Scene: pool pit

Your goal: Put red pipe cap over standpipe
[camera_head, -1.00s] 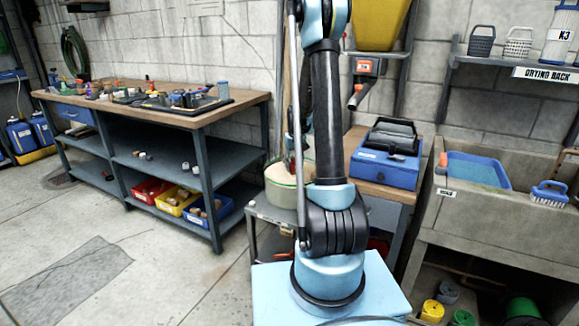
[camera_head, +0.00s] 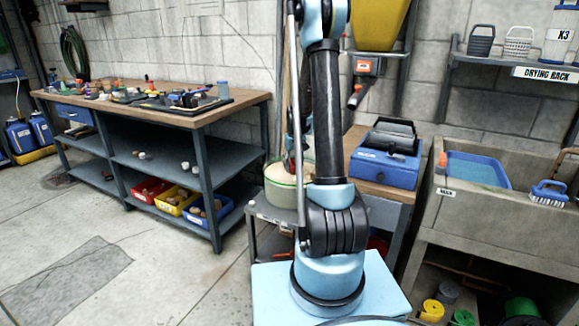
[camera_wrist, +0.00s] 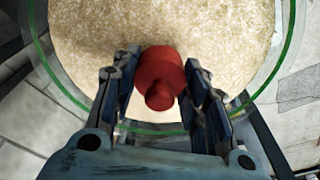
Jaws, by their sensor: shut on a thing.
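A red pipe cap (camera_wrist: 160,72) sits between the fingers of my gripper (camera_wrist: 163,68) in the wrist view. The gripper is shut on it. A round knob on the cap faces the camera. Behind the cap is a round tub (camera_wrist: 270,75) with a clear wall and green rim, filled with pale grainy material. In the head view, the tub (camera_head: 280,196) stands on a low stand left of my arm. My arm hides most of the gripper there. I cannot make out the standpipe in either view; the cap and fingers cover part of the tub.
A blue case (camera_head: 385,165) stands on a wooden top right of my arm. A sink (camera_head: 500,225) is at the right. A workbench (camera_head: 190,115) with small parts and shelf bins is at the left. The floor in front of it is clear.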

